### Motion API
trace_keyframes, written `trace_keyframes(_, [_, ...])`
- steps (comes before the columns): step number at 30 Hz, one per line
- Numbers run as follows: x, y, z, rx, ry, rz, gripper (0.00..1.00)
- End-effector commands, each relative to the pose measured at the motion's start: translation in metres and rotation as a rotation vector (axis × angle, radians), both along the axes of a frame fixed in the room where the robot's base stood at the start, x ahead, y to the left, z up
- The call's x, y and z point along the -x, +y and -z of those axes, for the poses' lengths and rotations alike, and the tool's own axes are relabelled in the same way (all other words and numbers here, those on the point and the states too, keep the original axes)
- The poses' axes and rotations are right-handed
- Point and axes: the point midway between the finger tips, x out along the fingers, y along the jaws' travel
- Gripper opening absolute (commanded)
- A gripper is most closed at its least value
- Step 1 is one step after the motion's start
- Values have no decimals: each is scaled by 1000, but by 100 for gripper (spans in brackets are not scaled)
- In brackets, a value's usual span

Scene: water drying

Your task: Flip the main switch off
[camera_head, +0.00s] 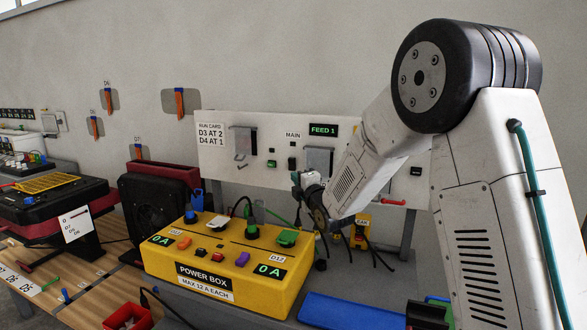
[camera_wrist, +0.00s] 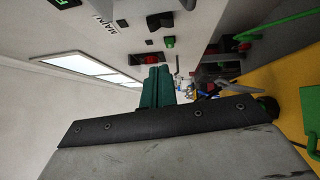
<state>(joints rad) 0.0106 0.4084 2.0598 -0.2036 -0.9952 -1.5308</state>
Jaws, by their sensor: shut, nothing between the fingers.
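The main switch is a dark block (camera_head: 292,163) below the MAIN label (camera_head: 293,135) on the white panel (camera_head: 225,165). In the wrist view the dark switch (camera_wrist: 160,20) shows near the top, with the MAIN label (camera_wrist: 103,25) turned sideways to its left. Whether its lever is up or down is too small to tell. My gripper (camera_head: 298,182) is in front of the panel, just below the switch in the head view. In the wrist view my gripper's green fingers (camera_wrist: 157,72) are together and empty, apart from the switch.
A yellow power box (camera_head: 215,255) with several knobs stands in front of the panel. Grey hinged covers (camera_head: 245,140) flank the switch area. A small green indicator (camera_head: 272,163) sits left of the switch. Black cables hang below my gripper. A blue tray (camera_head: 350,312) lies front right.

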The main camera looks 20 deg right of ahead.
Motion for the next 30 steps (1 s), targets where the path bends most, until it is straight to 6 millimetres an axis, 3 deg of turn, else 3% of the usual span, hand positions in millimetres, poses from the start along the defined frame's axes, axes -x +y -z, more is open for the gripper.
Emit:
trace_keyframes(8, [-59,10,-4,0,-1,-1,0])
trace_keyframes(12, [-75,-6,-7,0,0,1,0])
trace_keyframes(18, [-86,-14,-9,0,1,0,0])
trace_keyframes(30, [-88,-10,-10,-3,4,-5,0])
